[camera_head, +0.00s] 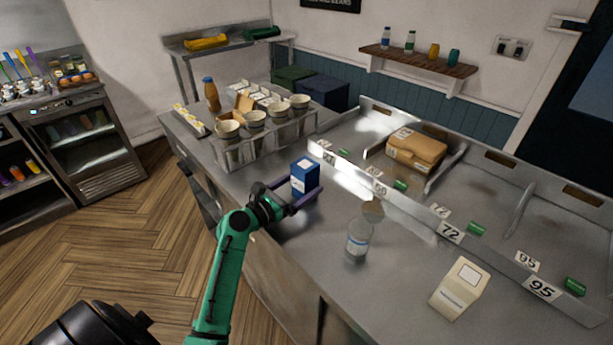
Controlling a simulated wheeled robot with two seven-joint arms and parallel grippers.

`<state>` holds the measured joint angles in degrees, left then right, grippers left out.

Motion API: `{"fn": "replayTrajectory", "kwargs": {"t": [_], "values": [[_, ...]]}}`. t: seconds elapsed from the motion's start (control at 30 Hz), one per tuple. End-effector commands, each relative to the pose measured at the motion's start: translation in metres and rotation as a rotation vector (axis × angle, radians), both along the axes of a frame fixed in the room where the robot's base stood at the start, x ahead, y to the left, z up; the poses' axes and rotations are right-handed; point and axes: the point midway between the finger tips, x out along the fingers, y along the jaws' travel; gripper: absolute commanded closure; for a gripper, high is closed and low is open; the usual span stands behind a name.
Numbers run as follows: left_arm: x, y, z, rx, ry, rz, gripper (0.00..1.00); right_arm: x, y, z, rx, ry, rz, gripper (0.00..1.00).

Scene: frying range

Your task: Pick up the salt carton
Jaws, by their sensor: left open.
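A blue carton (304,179) with a white label stands upright on the steel counter (290,245). My left gripper (298,195) is open, its dark purple fingers low around the blue carton. I cannot tell whether they touch it. The print on both cartons is too small to read, so I cannot tell for sure which is the salt. My right gripper is not in view.
A clear bottle (358,240) stands between the two cartons. A rack of cups (262,138) is behind the blue carton. Steel bays with number tags (450,233) line the back, one holding a brown box (416,149). The counter between bottle and cream carton is clear.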

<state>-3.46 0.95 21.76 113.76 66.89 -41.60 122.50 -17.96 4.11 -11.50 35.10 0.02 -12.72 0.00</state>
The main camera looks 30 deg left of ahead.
Motion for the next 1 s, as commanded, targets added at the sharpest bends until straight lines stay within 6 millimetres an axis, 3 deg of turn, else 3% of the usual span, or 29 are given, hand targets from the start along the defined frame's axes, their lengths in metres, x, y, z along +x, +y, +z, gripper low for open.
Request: {"fn": "replayTrajectory", "kwargs": {"t": [0.1, 0.23, 0.47, 0.57, 0.7, 0.73, 1.0], "values": [[0.021, -0.004, 0.000, 0.000, -0.001, -0.001, 0.00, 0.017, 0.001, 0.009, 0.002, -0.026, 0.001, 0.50], [0.043, -0.010, -0.003, 0.000, 0.000, -0.001, 0.00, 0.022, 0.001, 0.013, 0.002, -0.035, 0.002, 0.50], [0.048, -0.012, -0.006, 0.001, 0.001, 0.000, 0.00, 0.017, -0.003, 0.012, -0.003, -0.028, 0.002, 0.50], [0.048, -0.012, -0.006, 0.001, 0.001, 0.000, 0.31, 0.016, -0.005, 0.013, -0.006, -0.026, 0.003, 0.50], [0.048, -0.012, -0.006, 0.001, 0.001, 0.000, 0.84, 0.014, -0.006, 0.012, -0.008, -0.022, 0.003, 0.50], [0.048, -0.012, -0.006, 0.000, 0.001, 0.000, 0.93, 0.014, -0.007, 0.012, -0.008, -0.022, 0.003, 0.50], [0.048, -0.012, -0.002, 0.000, -0.002, 0.000, 0.93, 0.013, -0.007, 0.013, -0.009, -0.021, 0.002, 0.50]]}}
